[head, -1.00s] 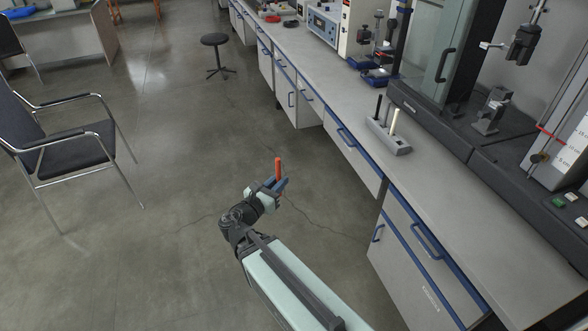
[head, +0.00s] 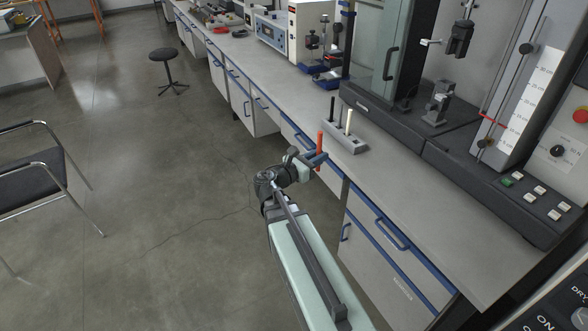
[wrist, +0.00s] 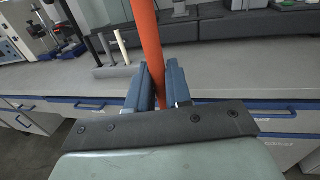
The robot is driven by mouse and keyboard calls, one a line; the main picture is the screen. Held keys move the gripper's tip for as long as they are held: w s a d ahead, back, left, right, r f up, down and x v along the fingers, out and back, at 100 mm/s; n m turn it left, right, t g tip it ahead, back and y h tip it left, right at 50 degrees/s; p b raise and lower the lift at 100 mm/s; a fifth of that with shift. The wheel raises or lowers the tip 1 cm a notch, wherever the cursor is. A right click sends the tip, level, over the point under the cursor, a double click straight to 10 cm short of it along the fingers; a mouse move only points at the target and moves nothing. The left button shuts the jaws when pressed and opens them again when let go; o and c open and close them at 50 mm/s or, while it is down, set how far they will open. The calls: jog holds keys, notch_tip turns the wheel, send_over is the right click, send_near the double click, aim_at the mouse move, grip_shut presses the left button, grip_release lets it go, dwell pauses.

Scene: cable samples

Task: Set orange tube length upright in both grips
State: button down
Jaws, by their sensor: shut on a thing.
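My gripper (head: 313,160) is shut on the orange tube length (head: 320,138). It holds the tube upright near the front edge of the bench, beside the rack. In the wrist view, the orange tube (wrist: 149,40) rises between the blue fingers (wrist: 160,88), tilted a little in the picture; its top is out of frame. No tube shows between the two grips.
A grey rack (head: 347,142) on the bench (head: 400,180) holds a black tube (head: 332,108) and a cream tube (head: 349,121). A glass door (head: 378,45) stands left of the grips. A control panel (head: 530,190) lies to the right. Bare bench top lies in front of the machine.

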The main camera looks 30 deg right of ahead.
jog(key=s+d+r+m+g, duration=0.1)
jog(key=d+r+m+g, duration=0.3)
jog(key=d, duration=0.9)
jog(key=s+d+r+g, duration=0.1)
jog(key=d+r+g, duration=0.35)
jog(key=d, duration=0.85)
jog(key=s+d+r+m+g, duration=0.15)
jog(key=d+r, duration=0.45)
jog(key=d, duration=0.7)
jog(key=w+d+r+m+g+y, duration=0.1)
jog(key=w+d+r+m+g, duration=0.1)
jog(key=w+d+r, duration=0.2)
jog(key=w+d, duration=0.3)
jog(key=d, duration=0.2)
jog(key=shift+d+r+m+g+y, duration=0.2)
jog(key=shift+d+m+g+y, duration=0.1)
jog(key=shift+m+y, duration=0.1)
jog(key=shift+a, duration=0.1)
jog(key=shift+d, duration=0.2)
jog(key=shift+d, duration=5.4)
